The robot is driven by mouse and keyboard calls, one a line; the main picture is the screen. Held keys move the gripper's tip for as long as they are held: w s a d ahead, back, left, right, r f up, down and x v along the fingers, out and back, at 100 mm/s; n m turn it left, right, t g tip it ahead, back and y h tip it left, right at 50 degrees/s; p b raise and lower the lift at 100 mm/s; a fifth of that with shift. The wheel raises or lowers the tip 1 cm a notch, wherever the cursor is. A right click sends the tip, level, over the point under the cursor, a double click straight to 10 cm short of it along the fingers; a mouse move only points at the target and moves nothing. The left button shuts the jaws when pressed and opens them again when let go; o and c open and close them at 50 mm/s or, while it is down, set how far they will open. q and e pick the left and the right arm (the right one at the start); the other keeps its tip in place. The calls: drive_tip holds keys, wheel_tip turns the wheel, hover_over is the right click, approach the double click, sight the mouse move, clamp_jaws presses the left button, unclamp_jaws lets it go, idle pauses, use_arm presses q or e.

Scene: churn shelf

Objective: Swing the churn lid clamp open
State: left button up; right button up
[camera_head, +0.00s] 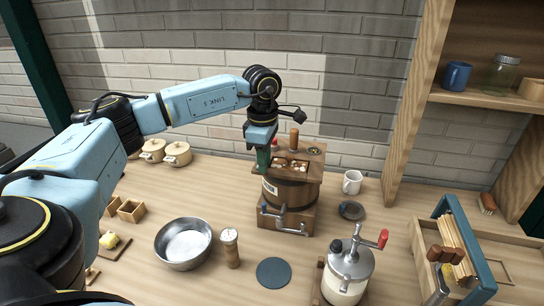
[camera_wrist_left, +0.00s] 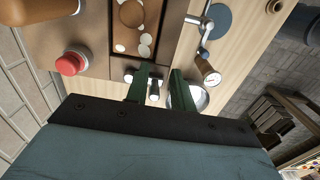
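The churn (camera_head: 290,197) is a wooden barrel in a wooden stand, with a box-like top holding pale round pieces. My left gripper (camera_head: 263,159) is at the left side of the churn's top, pointing down. In the left wrist view its two green fingers (camera_wrist_left: 160,78) are apart. A short metal piece (camera_wrist_left: 153,91) shows between them, beside the churn's top edge; it may be the lid clamp. I cannot tell whether a finger touches it. The clamp is hidden behind the gripper in the head view. My right gripper is not in view.
A red knob (camera_wrist_left: 70,63) and an upright wooden handle (camera_head: 294,139) stand on the churn's top. Metal bars (camera_head: 284,222) stick out in front. A shelf post (camera_head: 403,120) rises at right.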

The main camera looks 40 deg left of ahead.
use_arm(q)
drive_tip(key=shift+s+a+f, duration=0.1)
drive_tip(key=shift+s+a, duration=0.2)
drive_tip(key=shift+a, duration=0.5)
drive_tip(key=shift+w+r+p, duration=0.2)
drive_tip(key=shift+r+p, duration=0.5)
drive_tip(key=shift+r, duration=0.1)
drive_tip(key=shift+s+a+r+p, duration=0.3)
drive_tip(key=shift+a+r+p, duration=0.1)
drive_tip(key=shift+r+p, duration=0.3)
drive_tip(key=shift+s+r, duration=0.1)
drive_tip(key=shift+r, duration=0.3)
drive_tip(key=shift+w+d+r+p, duration=0.35)
drive_tip(key=shift+d+r+p, duration=0.1)
drive_tip(key=shift+r+p, duration=0.25)
drive_tip(key=shift+r, duration=0.25)
drive_tip(key=shift+s+a+r+p, duration=0.1)
drive_tip(key=shift+s+r+p, duration=0.05)
drive_tip(key=shift+r+p, duration=0.65)
drive_tip(key=shift+f, duration=0.1)
